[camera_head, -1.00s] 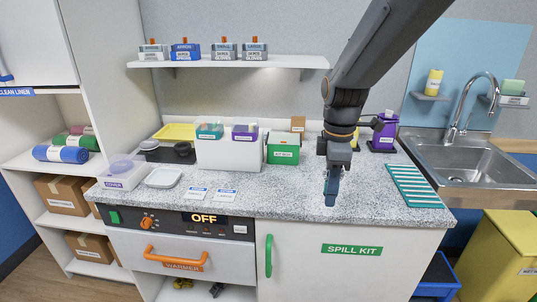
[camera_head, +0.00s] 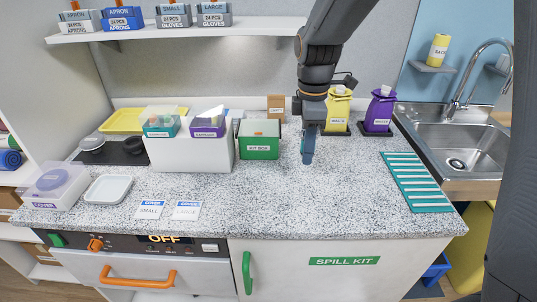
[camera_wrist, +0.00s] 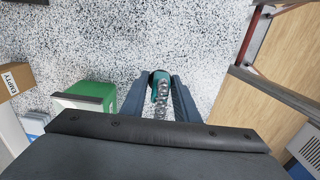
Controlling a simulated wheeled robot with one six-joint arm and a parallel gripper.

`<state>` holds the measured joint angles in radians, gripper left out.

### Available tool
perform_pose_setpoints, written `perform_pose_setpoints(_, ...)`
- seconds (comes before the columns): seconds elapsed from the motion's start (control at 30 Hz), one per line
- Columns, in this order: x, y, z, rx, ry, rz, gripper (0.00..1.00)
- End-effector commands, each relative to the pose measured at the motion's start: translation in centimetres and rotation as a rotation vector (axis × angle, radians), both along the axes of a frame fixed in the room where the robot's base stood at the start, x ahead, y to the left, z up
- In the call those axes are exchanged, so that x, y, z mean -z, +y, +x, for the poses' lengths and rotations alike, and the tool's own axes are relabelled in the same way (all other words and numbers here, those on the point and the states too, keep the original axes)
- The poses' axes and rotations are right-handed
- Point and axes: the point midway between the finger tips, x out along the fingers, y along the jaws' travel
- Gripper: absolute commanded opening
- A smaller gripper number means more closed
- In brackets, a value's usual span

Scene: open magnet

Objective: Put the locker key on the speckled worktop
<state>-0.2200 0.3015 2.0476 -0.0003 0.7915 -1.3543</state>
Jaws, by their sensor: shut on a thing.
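My gripper (camera_head: 308,158) points down over the speckled worktop (camera_head: 270,205), near its middle. In the wrist view my gripper (camera_wrist: 158,90) has its two dark fingers close together on the locker key (camera_wrist: 161,84), a teal piece with a clear coiled band. In the head view the fingers hide nearly all of the key; only a sliver of teal shows at their left side. The speckled worktop (camera_wrist: 140,40) lies beneath the fingers. I cannot tell how large the gap between key and worktop is.
A green kit box (camera_head: 260,151) and a white bin (camera_head: 190,153) stand left of my gripper. Yellow (camera_head: 338,112) and purple (camera_head: 380,110) bags stand behind it. A teal striped mat (camera_head: 418,182) and the sink (camera_head: 465,140) are at right. The front middle worktop is clear.

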Motion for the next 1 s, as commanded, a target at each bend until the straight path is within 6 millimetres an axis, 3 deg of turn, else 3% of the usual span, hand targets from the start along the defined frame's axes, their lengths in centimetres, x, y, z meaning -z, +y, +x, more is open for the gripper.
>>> perform_pose_setpoints(0.2, 3.5, -0.2, -0.2, 0.002, 0.005, -0.001, 0.07)
perform_pose_setpoints(0.6, 7.9, 0.0, -0.2, 0.0, 0.003, -0.001, 0.07)
perform_pose_setpoints(1.0, 8.6, 0.0, -0.1, 0.0, 0.001, 0.0, 0.07)
